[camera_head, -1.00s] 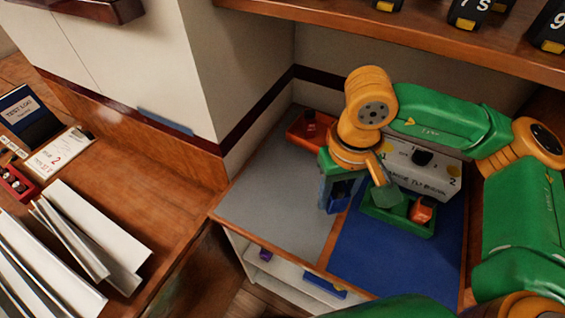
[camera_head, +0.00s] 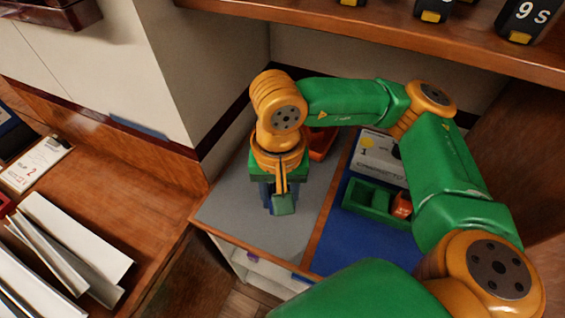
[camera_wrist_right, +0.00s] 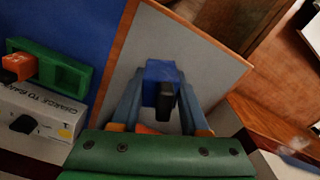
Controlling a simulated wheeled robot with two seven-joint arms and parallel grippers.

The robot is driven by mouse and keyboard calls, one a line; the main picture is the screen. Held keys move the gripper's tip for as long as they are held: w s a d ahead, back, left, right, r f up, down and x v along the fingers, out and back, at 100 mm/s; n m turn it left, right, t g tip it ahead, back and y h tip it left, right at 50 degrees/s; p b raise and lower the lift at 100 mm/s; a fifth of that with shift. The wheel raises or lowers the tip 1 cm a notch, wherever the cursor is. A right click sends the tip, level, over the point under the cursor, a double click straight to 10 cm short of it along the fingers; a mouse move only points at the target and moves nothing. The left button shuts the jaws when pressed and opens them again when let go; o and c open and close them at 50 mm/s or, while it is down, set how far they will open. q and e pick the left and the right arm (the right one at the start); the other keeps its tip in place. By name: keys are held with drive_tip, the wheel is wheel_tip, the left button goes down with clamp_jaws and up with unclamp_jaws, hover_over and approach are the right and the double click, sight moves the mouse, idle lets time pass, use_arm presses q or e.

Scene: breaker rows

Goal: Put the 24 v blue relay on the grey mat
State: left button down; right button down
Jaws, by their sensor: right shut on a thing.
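My right gripper (camera_head: 279,205) is over the grey mat (camera_head: 226,210), pointing down. In the right wrist view the gripper (camera_wrist_right: 160,96) is shut on a blue relay (camera_wrist_right: 161,71) with a black part facing the camera. The grey mat (camera_wrist_right: 205,55) lies behind the relay in that view. I cannot tell whether the relay touches the mat or hangs just above it. Any voltage marking on it is not readable. In the head view the gripper mostly hides the relay. My left gripper is not in view.
Right of a wooden divider (camera_head: 327,212), a green tray (camera_head: 372,204) with an orange relay (camera_head: 402,205) stands on the blue mat (camera_head: 350,245). A white box with a knob (camera_head: 378,157) stands behind it. A red tray (camera_head: 322,142) is behind my gripper. The left grey mat area is clear.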

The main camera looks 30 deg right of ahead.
drive_tip(key=shift+s+a+r+m, duration=0.25)
drive_tip(key=shift+a+m, duration=0.15)
drive_tip(key=shift+m, duration=0.5)
drive_tip(key=s+a+r+m+p, duration=0.25)
drive_tip(key=a+m, duration=0.25)
drive_tip(key=m, duration=0.6)
drive_tip(key=m+p, duration=0.3)
drive_tip(key=m, duration=0.7)
hover_over(259, 211)
drive_tip(key=f, duration=0.8)
drive_tip(key=shift+s+a+f, duration=0.15)
drive_tip(key=shift+s, duration=0.15)
drive_tip(key=f, duration=0.3)
drive_tip(key=shift+w, duration=0.25)
drive_tip(key=shift+f, duration=0.45)
